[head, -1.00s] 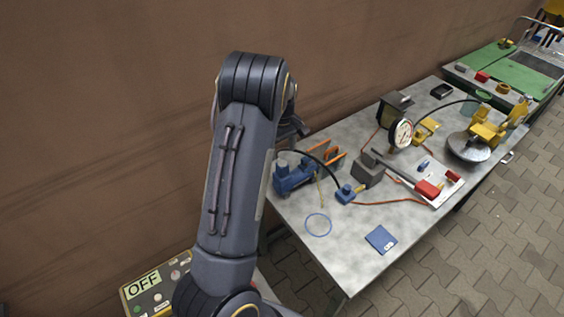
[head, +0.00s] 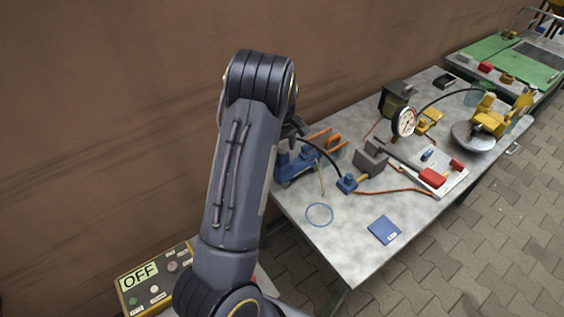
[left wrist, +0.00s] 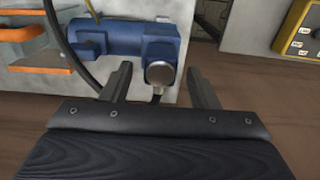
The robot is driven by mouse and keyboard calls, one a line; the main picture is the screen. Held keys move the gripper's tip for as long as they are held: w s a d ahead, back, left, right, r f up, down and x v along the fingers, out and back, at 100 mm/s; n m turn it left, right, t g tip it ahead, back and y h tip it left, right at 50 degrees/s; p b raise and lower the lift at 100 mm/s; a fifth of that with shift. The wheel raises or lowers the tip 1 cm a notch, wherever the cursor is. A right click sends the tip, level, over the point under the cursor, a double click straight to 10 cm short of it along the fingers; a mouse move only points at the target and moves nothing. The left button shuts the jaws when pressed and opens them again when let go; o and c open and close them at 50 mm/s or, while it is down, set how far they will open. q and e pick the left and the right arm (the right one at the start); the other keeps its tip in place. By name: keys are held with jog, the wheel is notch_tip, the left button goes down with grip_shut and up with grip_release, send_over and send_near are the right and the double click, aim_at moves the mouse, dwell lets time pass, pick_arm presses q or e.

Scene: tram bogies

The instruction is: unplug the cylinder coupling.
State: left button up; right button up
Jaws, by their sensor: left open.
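A blue cylinder unit (head: 294,167) lies at the bench's near left corner in the head view. In the left wrist view the blue cylinder (left wrist: 120,36) is on its side, with a round silver coupling end (left wrist: 160,74) facing the camera. My left gripper (left wrist: 163,88) is open. Its two fingers stand either side of the silver end in the picture; I cannot tell whether they touch it. In the head view my left gripper (head: 295,130) is partly hidden behind my forearm, close to the blue unit. My right gripper is not in view.
Orange brackets (left wrist: 38,48) stand beside the cylinder. A blue ring (head: 319,214) and blue booklet (head: 384,230) lie in front. A control box marked OFF (head: 150,280) is at lower left.

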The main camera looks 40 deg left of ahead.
aim_at(282, 151)
pick_arm(q)
notch_tip(282, 151, down, 4)
jog(key=shift+r+b, duration=0.1)
jog(key=shift+b, duration=0.75)
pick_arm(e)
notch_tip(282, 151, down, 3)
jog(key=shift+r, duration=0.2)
pick_arm(q)
jog(key=shift+r, duration=0.1)
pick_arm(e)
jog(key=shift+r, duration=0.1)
pick_arm(q)
grip_shut()
jog(key=shift+r, duration=0.1)
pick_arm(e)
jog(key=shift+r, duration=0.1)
pick_arm(q)
jog(key=shift+r+p, duration=2.3)
jog(key=shift+r, duration=0.6)
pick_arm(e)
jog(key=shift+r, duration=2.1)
